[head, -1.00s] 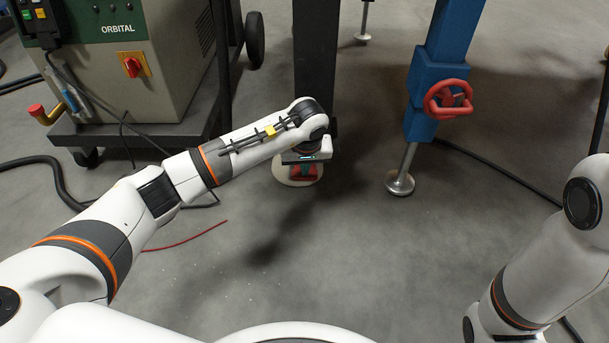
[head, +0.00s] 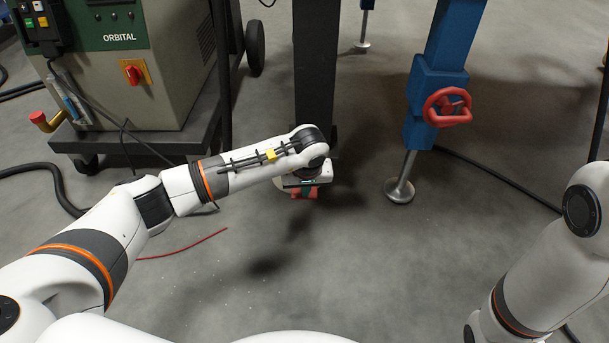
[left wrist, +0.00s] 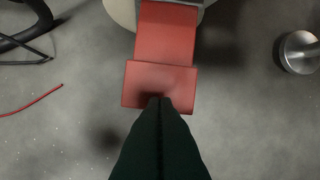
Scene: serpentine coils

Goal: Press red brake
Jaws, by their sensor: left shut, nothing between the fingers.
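The red brake (left wrist: 160,80) is a flat red pedal with a bent lower plate, in the middle top of the left wrist view. It sticks out in front of a pale round part. In the head view, only small red bits of the brake (head: 298,194) show below my left wrist. My left gripper (left wrist: 160,102) is shut and empty, its dark green fingers side by side. Their tips overlap the lower edge of the pedal's plate in the picture; I cannot tell whether they touch it. My right arm shows at the right, but its gripper is out of view.
A dark post (head: 315,70) stands behind my left wrist. A blue post (head: 437,75) with a red handwheel (head: 447,107) and metal foot (head: 400,190) is to the right. A cart with a control box (head: 160,95) stands at left.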

